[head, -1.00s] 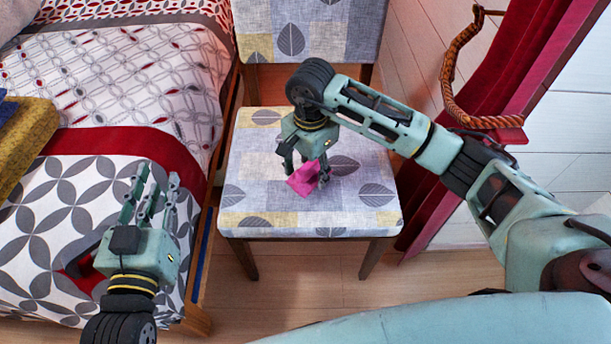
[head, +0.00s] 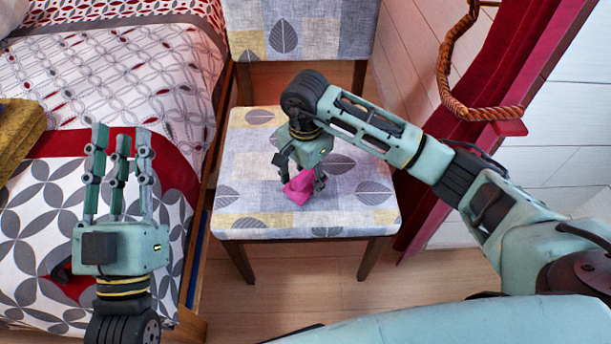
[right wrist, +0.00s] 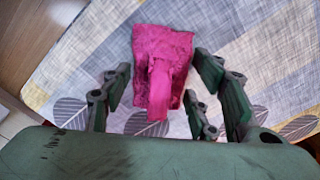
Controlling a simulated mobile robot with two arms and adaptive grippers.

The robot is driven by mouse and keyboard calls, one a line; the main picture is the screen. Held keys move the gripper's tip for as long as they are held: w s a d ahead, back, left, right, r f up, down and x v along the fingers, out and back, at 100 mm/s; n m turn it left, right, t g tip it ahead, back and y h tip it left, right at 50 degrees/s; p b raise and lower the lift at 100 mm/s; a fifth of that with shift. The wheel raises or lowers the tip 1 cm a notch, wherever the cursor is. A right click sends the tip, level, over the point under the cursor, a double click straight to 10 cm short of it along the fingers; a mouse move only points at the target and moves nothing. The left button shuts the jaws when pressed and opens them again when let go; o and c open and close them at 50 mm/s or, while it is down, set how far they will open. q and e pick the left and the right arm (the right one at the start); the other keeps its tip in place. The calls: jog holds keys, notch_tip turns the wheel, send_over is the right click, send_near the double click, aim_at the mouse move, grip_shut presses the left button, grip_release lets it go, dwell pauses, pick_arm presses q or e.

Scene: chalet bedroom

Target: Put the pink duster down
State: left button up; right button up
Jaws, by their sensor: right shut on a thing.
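My right gripper (head: 303,178) points down over the seat and is shut on the duster. In the right wrist view the duster (right wrist: 161,65) hangs between the fingers of the right gripper (right wrist: 163,95), with the seat close behind it. Whether the duster touches the seat is hard to tell. My left gripper (head: 119,145) is open and empty, its fingers stretched forward above the bed.
The bed (head: 40,230) with patterned covers lies on the left, with a mustard cushion (head: 18,135) at its edge. The chair back (head: 300,28) rises behind the seat. A red curtain (head: 450,130) with a rope tie (head: 450,75) hangs at right. Much of the seat is bare.

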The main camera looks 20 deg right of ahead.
pick_arm(q)
jog(key=shift+r, duration=0.1)
pick_arm(e)
jog(key=shift+f, duration=0.1)
jog(key=o, duration=1)
pick_arm(q)
jog(key=shift+s+r, duration=0.2)
jog(key=shift+r, duration=0.05)
